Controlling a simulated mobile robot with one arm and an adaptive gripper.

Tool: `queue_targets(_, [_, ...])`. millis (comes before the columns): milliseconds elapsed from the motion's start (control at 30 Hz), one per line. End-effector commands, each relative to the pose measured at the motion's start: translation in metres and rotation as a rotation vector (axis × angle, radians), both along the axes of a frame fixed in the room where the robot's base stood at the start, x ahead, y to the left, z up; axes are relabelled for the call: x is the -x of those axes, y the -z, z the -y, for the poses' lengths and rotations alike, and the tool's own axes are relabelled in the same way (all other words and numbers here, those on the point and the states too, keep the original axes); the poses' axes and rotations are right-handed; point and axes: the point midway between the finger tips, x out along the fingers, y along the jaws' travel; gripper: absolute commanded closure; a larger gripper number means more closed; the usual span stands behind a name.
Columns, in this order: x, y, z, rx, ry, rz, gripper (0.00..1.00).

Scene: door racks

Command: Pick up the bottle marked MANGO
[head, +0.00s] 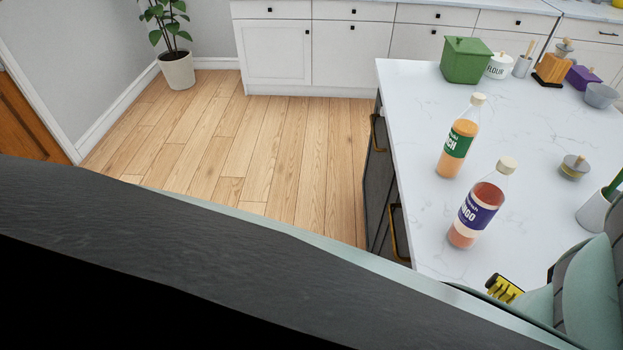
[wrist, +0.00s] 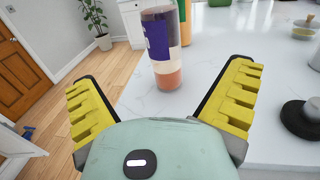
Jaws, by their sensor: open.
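The MANGO bottle (head: 479,206) stands upright near the left edge of the white counter. It has a purple label ending in "NGO", reddish-orange contents and a cream cap. In the wrist view the bottle (wrist: 161,48) stands ahead of the gap between my fingers, its top out of frame. My gripper (wrist: 165,92) is open and empty, with yellow ridged pads spread wide on both sides. In the head view one yellow pad (head: 504,289) shows at the counter's near edge, just below the bottle; the rest is hidden.
A similar bottle with a green label (head: 457,140) stands just behind the MANGO bottle. A grey-lidded item (head: 574,167) and a white holder (head: 594,211) are to the right. A green canister (head: 465,60) stands at the counter's back. Counter between is clear.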

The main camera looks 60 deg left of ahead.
Motion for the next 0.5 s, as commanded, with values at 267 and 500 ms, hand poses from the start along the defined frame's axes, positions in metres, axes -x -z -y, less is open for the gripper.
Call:
queue_targets(267, [-0.016, 0.001, -0.031, -0.006, 0.001, 0.004, 0.00])
queue_targets(500, [-0.034, 0.000, -0.065, -0.006, 0.001, 0.001, 0.00])
